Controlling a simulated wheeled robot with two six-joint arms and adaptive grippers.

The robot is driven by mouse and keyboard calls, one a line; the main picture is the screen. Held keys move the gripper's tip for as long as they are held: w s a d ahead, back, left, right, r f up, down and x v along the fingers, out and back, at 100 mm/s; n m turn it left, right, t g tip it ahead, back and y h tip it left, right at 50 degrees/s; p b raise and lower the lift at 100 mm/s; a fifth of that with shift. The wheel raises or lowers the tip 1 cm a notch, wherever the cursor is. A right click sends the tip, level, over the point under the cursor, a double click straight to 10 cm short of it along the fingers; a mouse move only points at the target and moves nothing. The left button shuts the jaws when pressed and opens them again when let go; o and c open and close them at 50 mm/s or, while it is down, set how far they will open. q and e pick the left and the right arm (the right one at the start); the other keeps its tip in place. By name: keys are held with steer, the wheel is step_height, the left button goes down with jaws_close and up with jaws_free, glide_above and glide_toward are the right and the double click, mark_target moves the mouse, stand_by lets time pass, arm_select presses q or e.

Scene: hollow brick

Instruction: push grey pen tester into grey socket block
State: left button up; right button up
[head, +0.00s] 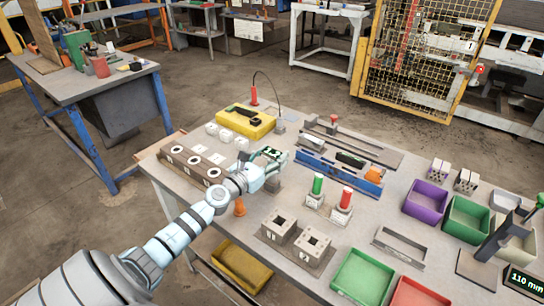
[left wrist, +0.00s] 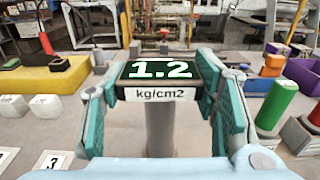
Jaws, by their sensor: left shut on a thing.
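The grey pen tester (left wrist: 160,128) is upright between the fingers of my left gripper (left wrist: 160,88). Its top display reads 1.2 kg/cm2 and its grey shaft runs down below. In the head view my left gripper (head: 268,160) is over the table, left of a green cylinder, and hides most of the tester. A small grey block (head: 273,184) shows just under the gripper and may be the grey socket block. I cannot tell whether the tester's tip is in it, as the lower end is hidden. My right gripper is not in view.
A green cylinder (head: 317,184) and a red cylinder (head: 346,199) stand in light blocks close on the right. An orange cone (head: 240,207) and hollow grey blocks (head: 312,244) are nearer. A blue tray (head: 338,174) and a yellow case (head: 246,122) lie farther back.

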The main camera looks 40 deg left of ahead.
arm_select(q)
steer(key=o, duration=1.2)
steer(key=shift+c, duration=0.2)
steer(key=s, duration=1.2)
steer(key=shift+d, duration=0.15)
